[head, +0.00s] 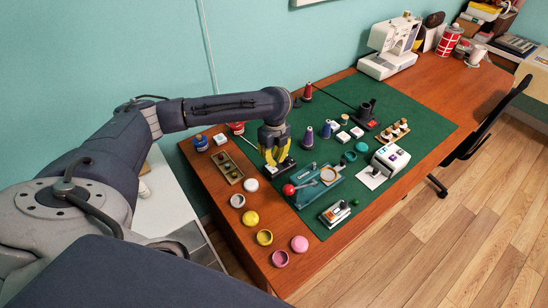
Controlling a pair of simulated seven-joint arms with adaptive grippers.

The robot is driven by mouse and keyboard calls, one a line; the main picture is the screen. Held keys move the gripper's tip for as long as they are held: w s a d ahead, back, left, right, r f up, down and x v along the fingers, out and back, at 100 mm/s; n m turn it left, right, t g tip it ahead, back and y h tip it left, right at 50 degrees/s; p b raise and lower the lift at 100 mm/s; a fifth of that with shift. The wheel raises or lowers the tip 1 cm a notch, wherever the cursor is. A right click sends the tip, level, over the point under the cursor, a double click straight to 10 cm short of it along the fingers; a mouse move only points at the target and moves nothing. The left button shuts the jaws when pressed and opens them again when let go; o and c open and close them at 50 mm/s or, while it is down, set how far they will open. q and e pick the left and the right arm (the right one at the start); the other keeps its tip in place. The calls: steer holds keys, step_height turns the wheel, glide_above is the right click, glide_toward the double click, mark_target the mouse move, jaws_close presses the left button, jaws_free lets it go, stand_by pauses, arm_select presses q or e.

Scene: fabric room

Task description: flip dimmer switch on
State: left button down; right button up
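My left gripper (277,157) reaches in from the left and points down over the green mat, with its yellow fingers close to a small dark and white device (284,167). The fingers partly cover this device, and I cannot tell whether they touch it or whether they are open or shut. I cannot tell for certain which thing is the dimmer switch. Other small devices are a grey-white box with coloured buttons (391,158) and a small panel with orange and green parts (335,213). My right gripper is not in view.
A teal machine with a red knob (289,190) stands just in front of the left gripper. Spools, such as a purple one (308,138), stand to its right. Colourful round tins (265,237) line the near table edge. A sewing machine (391,45) stands at the far end.

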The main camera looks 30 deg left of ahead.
mark_target(274, 170)
arm_select(q)
steer(key=shift+f, duration=0.2)
steer(key=shift+f, duration=2.55)
steer(key=shift+r, duration=2.75)
